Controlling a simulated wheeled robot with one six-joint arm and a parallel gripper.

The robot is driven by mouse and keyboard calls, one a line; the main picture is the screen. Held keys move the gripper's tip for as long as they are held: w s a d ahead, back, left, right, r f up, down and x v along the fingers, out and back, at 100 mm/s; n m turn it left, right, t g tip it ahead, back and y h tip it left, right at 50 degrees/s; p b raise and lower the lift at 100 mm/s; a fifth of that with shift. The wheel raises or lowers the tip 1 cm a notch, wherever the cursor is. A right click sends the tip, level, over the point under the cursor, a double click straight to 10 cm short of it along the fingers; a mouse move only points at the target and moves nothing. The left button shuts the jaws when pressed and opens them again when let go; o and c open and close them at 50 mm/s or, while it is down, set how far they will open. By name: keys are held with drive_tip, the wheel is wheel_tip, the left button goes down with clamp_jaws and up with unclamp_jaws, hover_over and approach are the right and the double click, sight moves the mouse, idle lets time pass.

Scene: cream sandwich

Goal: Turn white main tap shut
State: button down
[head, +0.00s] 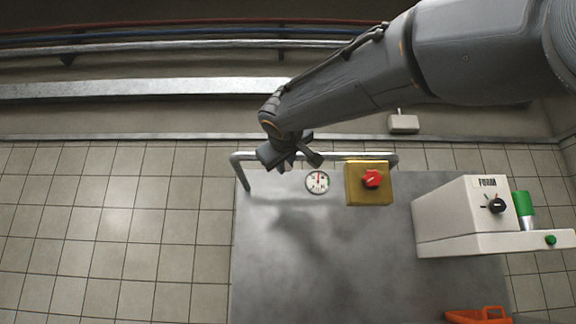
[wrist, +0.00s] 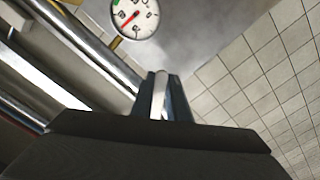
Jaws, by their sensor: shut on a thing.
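My gripper (head: 292,162) is at the pipe along the back edge of the steel table, left of the gauge. In the wrist view, its two fingers (wrist: 161,95) are closed on a narrow white piece (wrist: 160,88), which looks like the handle of the white main tap. Only a thin strip of it shows between the fingers. In the head view, my gripper hides the tap, so I cannot tell how far it is turned. A round white gauge (head: 317,182) stands just right of my gripper; it also shows in the wrist view (wrist: 134,17).
A metal pipe (head: 345,156) runs along the table's (head: 300,270) back edge. A yellow box with a red knob (head: 372,179) stands right of the gauge. A white machine (head: 462,222) with a green cylinder (head: 525,204) and an orange crate (head: 478,316) are farther right. The table's middle is clear.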

drive_tip(key=c, duration=1.7)
unclamp_jaws()
drive_tip(key=shift+s, duration=0.1)
drive_tip(key=shift+s+d+b, duration=0.2)
drive_tip(key=shift+s+b, duration=0.6)
drive_tip(key=shift+s, duration=1.1)
drive_tip(key=shift+s+d+b, duration=0.15)
drive_tip(key=shift+s+b, duration=0.6)
drive_tip(key=shift+s, duration=1.15)
drive_tip(key=shift+c, duration=0.6)
